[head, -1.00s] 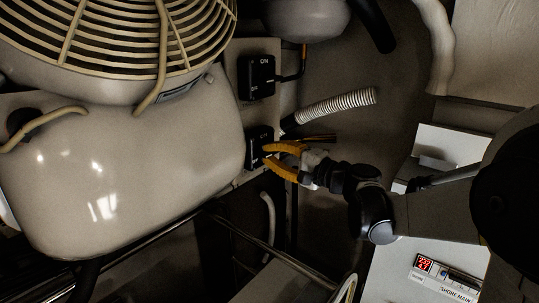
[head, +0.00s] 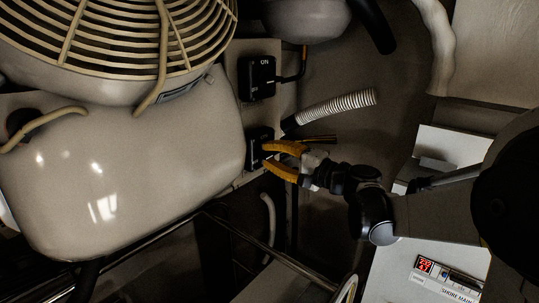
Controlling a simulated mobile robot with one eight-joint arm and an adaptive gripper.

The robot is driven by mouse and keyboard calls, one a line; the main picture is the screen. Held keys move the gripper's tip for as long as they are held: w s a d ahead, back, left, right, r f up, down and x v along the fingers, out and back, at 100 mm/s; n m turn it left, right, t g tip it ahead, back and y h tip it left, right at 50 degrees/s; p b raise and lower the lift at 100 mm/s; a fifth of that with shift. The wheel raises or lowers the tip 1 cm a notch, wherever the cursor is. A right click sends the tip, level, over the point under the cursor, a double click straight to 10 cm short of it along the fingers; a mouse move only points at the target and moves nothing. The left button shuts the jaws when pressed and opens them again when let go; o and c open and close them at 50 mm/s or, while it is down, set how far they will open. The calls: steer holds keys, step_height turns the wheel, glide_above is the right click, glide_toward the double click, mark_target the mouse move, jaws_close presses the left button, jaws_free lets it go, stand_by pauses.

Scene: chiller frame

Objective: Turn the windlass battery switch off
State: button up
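Two black battery switches are on the pale panel beside the large beige housing. The upper switch (head: 256,77) shows the word ON at its top; its other small lettering is too small to read. The lower switch (head: 254,146) is partly covered by my gripper (head: 266,154), so its knob and markings are hidden. I cannot read which of the two is the windlass switch. My gripper's two orange fingers are spread apart, with their tips at the right side of the lower switch. I cannot tell whether they touch its knob.
The beige housing (head: 130,165) with a fan grille (head: 100,35) fills the left. A white corrugated hose (head: 336,106) runs just above my gripper. A metal rail (head: 245,243) crosses below.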

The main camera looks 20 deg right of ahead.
steer(key=v, duration=1.2)
